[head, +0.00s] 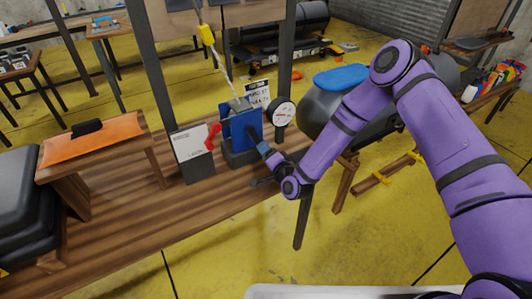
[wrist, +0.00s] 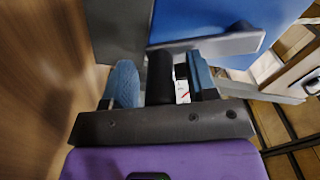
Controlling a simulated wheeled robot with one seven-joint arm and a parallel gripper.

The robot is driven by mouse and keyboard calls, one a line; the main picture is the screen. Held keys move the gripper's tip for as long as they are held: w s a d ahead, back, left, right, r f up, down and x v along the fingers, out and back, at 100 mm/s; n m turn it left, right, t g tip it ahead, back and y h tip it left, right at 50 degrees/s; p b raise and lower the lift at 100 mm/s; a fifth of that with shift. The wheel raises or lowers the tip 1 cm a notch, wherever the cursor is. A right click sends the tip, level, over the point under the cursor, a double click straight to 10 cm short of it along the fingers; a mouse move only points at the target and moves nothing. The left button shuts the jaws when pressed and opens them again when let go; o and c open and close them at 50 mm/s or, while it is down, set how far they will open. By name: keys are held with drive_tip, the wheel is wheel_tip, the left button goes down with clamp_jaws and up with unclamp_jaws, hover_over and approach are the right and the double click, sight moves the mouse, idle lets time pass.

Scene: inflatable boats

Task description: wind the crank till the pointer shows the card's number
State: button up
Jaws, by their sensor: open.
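A blue box (head: 240,125) stands in a dark base on the wooden bench. My gripper (head: 264,149) is at its right front side. In the wrist view my gripper (wrist: 161,85) is open, with one blue finger on each side of a dark upright grip (wrist: 159,76), seemingly the crank's handle. A grey bar (wrist: 224,44), seemingly the crank arm, crosses the blue box's face. Whether the fingers touch the grip, I cannot tell. A round white dial (head: 282,111) stands right of the box; its reading is too small. A printed card (head: 259,92) stands behind; its number is unclear.
A white-fronted panel (head: 192,144) with a red handle (head: 213,136) stands close left of the box. Dark posts rise from the bench (head: 130,215). An orange-topped stand (head: 92,137) is farther left. A grey inflatable boat (head: 320,104) lies to the right.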

drive_tip(key=v, duration=1)
drive_tip(key=shift+s+d, duration=0.2)
drive_tip(key=shift+s, duration=0.1)
idle(0.4)
